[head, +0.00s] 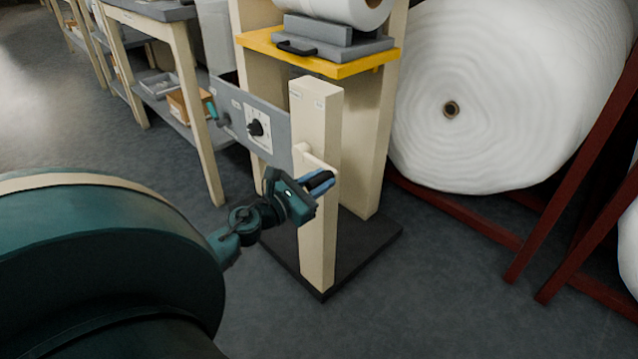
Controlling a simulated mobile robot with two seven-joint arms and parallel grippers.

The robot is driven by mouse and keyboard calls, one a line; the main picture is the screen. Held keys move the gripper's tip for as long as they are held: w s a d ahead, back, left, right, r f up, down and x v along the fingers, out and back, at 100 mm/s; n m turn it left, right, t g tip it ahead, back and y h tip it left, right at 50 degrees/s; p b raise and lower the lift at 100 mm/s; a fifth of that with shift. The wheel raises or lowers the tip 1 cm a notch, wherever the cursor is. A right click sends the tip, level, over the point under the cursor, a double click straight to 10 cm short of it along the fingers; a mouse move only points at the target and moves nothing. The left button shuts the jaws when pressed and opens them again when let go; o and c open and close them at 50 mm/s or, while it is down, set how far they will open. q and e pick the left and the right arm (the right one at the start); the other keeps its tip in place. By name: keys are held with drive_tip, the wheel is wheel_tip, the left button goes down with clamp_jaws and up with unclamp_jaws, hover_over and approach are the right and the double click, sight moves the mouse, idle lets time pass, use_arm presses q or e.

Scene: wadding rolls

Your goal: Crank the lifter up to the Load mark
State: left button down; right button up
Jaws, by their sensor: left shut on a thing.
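The lifter (318,225) stands in the middle of the head view, a cream post on a dark base plate. Its yellow platform (356,66) is high on the frame and carries a grey cradle with a white roll (350,8). The cream crank arm (312,155) shows on the front post, its far end reaching down to the right. My left gripper (318,183) is at the crank, shut on its handle, which the jaws mostly hide. Small labels show on the post top, too small to read, so I cannot tell the Load mark. My right gripper is out of view.
A grey panel (236,112) with a black knob (256,127) joins the lifter's left side. Shelved benches (187,100) stand at the left. A large white wadding roll (480,130) rests on a dark red rack (570,190) at the right. The front floor is clear.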

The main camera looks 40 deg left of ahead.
use_arm(q)
drive_tip(key=shift+s+d+f, duration=0.1)
drive_tip(key=shift+d+f, duration=0.05)
drive_tip(key=shift+f, duration=0.3)
drive_tip(key=c, duration=1.5)
unclamp_jaws()
drive_tip(key=shift+c, duration=0.2)
drive_tip(key=o, duration=0.3)
drive_tip(key=shift+r, duration=0.15)
drive_tip(key=shift+o, duration=0.2)
drive_tip(key=s+a+b, duration=0.1)
drive_tip(key=s, duration=1.2)
drive_tip(key=shift+a, duration=0.1)
